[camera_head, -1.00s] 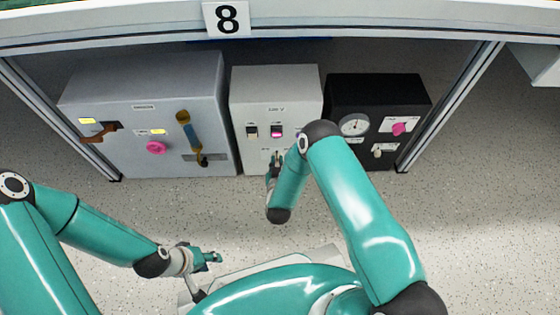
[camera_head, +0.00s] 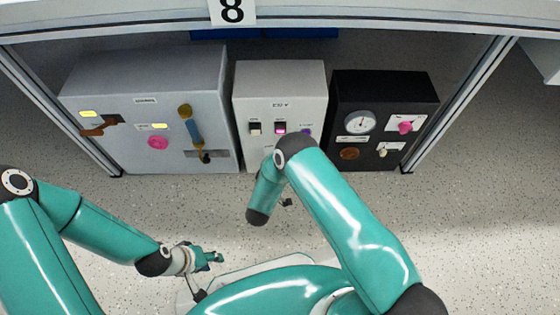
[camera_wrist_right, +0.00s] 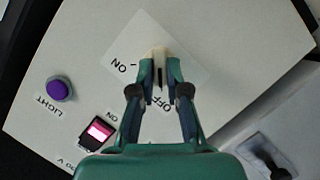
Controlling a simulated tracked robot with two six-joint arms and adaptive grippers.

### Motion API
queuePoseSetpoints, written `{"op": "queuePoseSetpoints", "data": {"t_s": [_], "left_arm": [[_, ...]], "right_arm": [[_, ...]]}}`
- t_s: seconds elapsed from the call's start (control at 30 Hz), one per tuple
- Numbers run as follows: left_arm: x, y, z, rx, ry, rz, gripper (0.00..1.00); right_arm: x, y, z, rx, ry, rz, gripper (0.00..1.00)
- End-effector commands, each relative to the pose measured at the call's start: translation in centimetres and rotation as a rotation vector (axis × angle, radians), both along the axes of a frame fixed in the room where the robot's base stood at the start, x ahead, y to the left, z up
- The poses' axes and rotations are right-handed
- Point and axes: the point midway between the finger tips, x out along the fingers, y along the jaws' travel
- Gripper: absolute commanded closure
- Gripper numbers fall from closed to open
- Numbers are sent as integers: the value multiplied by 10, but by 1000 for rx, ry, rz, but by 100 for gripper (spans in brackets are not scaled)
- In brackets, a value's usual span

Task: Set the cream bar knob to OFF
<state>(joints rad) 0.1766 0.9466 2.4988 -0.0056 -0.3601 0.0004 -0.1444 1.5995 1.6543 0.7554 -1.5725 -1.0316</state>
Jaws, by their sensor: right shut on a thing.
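The cream bar knob (camera_wrist_right: 159,56) is on a white panel (camera_wrist_right: 220,45) in the right wrist view. Its ON label is to its left and its OFF label is just below it, partly covered by the gripper. My right gripper (camera_wrist_right: 156,76) is shut on the knob, one finger on each side. The bar lies roughly up and down in that view; which mark it points to I cannot tell. In the head view my right arm hides this knob and the gripper. My left gripper (camera_head: 214,257) is low at left, away from the boxes; its fingers are too small to judge.
The white box (camera_head: 310,85) stands between a grey box (camera_head: 110,80) and a black box (camera_head: 385,90). Near the knob are a purple LIGHT button (camera_wrist_right: 58,90) and a lit rocker switch (camera_wrist_right: 99,130). The speckled floor in front is clear.

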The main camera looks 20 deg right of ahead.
Motion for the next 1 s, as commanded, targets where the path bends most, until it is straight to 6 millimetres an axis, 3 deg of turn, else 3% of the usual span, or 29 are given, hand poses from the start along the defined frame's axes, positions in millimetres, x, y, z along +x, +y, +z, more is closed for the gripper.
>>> {"op": "queuePoseSetpoints", "data": {"t_s": [0.53,0.57,0.7,1.0], "left_arm": [[0,0,-2,0,0,0,60],[0,0,-2,0,0,0,60],[0,0,-2,0,0,0,60],[0,0,-1,0,0,0,60]], "right_arm": [[0,-4,-3,-24,15,-12,100],[0,-4,-3,-24,15,-12,81],[0,-3,-2,-24,12,-9,60],[0,-1,-1,-25,10,-4,60]]}}
